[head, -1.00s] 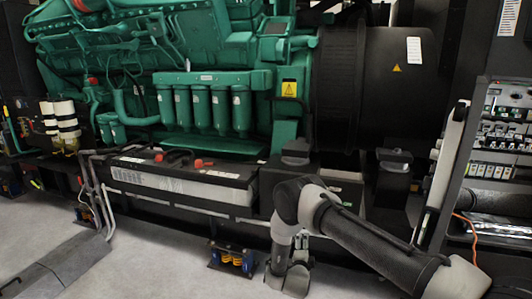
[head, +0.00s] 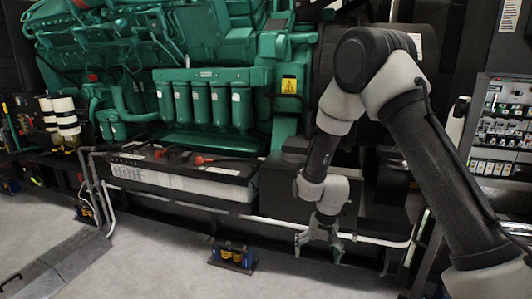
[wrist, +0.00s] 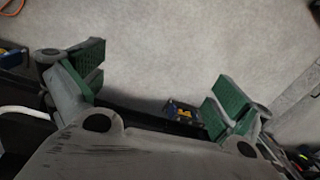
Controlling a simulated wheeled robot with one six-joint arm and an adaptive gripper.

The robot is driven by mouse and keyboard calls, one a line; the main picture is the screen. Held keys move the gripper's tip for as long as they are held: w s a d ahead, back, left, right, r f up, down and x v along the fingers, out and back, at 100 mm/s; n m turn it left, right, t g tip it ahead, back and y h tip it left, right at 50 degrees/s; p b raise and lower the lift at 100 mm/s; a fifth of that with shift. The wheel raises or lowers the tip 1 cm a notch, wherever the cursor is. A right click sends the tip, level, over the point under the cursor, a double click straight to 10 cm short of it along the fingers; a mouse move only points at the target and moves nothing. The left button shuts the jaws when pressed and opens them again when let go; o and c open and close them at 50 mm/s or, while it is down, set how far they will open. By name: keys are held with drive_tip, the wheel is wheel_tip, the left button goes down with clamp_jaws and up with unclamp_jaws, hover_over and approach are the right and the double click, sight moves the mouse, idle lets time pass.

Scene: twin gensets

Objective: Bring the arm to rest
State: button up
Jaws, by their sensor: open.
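My gripper (head: 320,240) hangs below my raised arm at the right of the head view, in front of the dark skid under the green engine (head: 215,100). Its fingers point down. In the wrist view my gripper (wrist: 150,90) shows two green-padded fingers spread wide apart. My gripper is open and empty, apart from the floor.
A long black and white battery (head: 190,178) sits on the skid left of my gripper. A spring mount (head: 232,255) with yellow and blue parts stands on the floor. A control panel (head: 500,120) is at the right. Floor (head: 150,265) in front is clear.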

drive_tip(key=s+d+r+t, duration=0.1)
drive_tip(key=s+d+r, duration=0.5)
drive_tip(key=r, duration=0.5)
drive_tip(key=s+d+r+n+t, duration=0.1)
drive_tip(key=s+d+r+t, duration=0.1)
drive_tip(key=s+d+r, duration=0.5)
drive_tip(key=s+d+r+t+h, duration=0.1)
drive_tip(key=s+d+r, duration=0.6)
drive_tip(key=s+r, duration=0.4)
wheel_tip(320, 180, up, 6)
drive_tip(key=shift+s+r+n+t, duration=0.1)
drive_tip(key=shift+s+n+t, duration=0.2)
drive_tip(key=shift+s, duration=0.05)
